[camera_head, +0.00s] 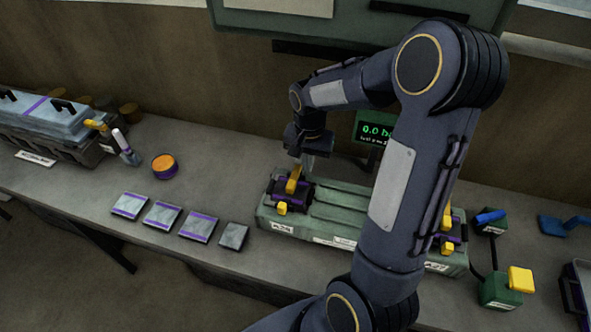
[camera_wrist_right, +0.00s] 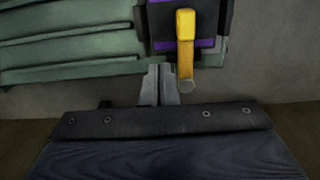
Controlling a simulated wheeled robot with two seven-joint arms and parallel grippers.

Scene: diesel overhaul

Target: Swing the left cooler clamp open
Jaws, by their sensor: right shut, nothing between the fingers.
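The green cooler (camera_head: 335,212) lies on the bench with a clamp at each end. The left cooler clamp (camera_head: 291,188) is a dark block with purple trim and a yellow lever. Its yellow lever (camera_wrist_right: 186,45) shows in the right wrist view, pointing toward my gripper. My right gripper (camera_head: 308,158) is just behind the left clamp in the head view. In the right wrist view its fingers (camera_wrist_right: 160,85) are shut and empty, beside the lever's end; I cannot tell whether they touch it. The right clamp (camera_head: 446,240) is partly hidden by my right arm. My left gripper is not in view.
Several flat purple-striped plates (camera_head: 162,214) lie left of the cooler. An orange-topped tin (camera_head: 164,166) stands behind them. A grey lidded case (camera_head: 48,118) is at far left. A green box with a yellow knob (camera_head: 503,288) stands at right. A display (camera_head: 374,128) stands behind the cooler.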

